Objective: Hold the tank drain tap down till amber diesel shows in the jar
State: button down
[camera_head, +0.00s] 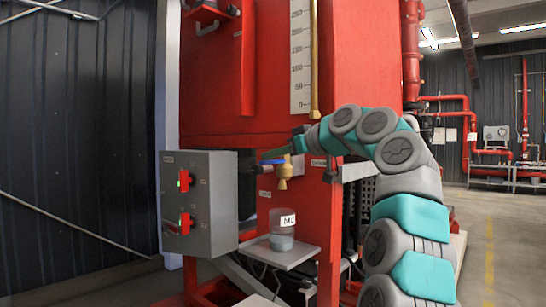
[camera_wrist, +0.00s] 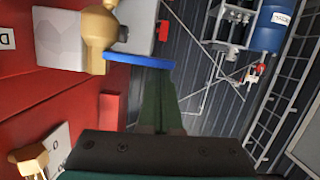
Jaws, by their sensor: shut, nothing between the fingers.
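The brass tank drain tap (camera_head: 284,172) points down at the front of the red tank, with a blue lever (camera_head: 272,161) reaching left. In the wrist view the tap (camera_wrist: 97,38) is at upper left and its lever (camera_wrist: 138,61) lies across the fingertips. My gripper (camera_head: 298,142) is shut and empty, its green fingers (camera_wrist: 159,85) close above the lever; I cannot tell whether they touch. The clear jar (camera_head: 283,218) stands upright under the tap, with a pale blue-grey layer in its bottom and a partly readable label. No amber shows in it.
The jar stands on a small light shelf (camera_head: 297,255). A grey control box (camera_head: 200,205) with red switches is left of the tap. A white scale (camera_head: 301,60) and brass sight tube (camera_head: 314,70) run up the red tank (camera_head: 220,90). Open floor lies at right.

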jog(key=shift+f, duration=0.2)
notch_tip(320, 180, down, 2)
jog(key=n+b, duration=0.1)
jog(key=b, duration=0.1)
jog(key=n+t+b, duration=0.1)
jog(key=n+b, duration=0.1)
jog(key=shift+s+a+f+h+b, duration=0.1)
jog(key=shift+f+h+b, duration=0.15)
jog(key=shift+h+b, duration=0.15)
jog(key=shift+r, duration=0.1)
dwell(1.0)
jog(key=shift+s+a+r+p, duration=0.1)
jog(key=shift+s+r+p, duration=0.05)
jog(key=shift+r+p, duration=0.2)
jog(key=s+d+r, duration=0.5)
jog(key=s+d, duration=0.1)
jog(key=s, duration=0.1)
jog(key=shift+s+d, duration=0.15)
jog(key=shift+s, duration=0.2)
